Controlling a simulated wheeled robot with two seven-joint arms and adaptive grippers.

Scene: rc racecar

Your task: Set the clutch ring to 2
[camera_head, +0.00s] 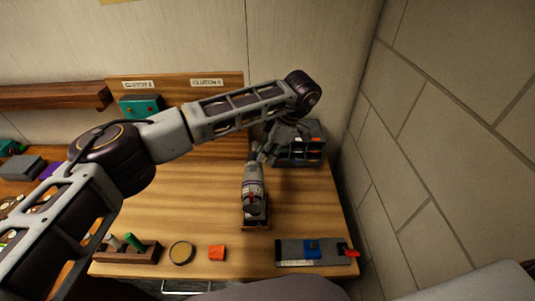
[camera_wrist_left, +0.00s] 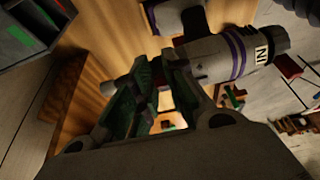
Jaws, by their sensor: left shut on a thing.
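A grey screwdriver-like tool (camera_head: 254,192) with a red detail rests in a small wooden holder (camera_head: 257,226) on the bench. In the left wrist view the tool (camera_wrist_left: 205,62) shows purple bands and a white label (camera_wrist_left: 261,53) with a dark mark, perhaps a sideways 2. My left gripper (camera_head: 264,156) is at the tool's far end. In the wrist view its fingers (camera_wrist_left: 160,66) are closed around the narrower front part, where the clutch ring seems to be. The fingers hide most of that part, and I cannot read the ring's setting. My right gripper is not in view.
Two clutch signs (camera_head: 206,83) are on the back board, above a teal box (camera_head: 141,105). A dark bin (camera_head: 299,150) stands close behind the gripper. A peg rack (camera_head: 127,250), round disc (camera_head: 182,253), orange block (camera_head: 217,253) and grey tray (camera_head: 312,253) line the front. A stone wall bounds the right.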

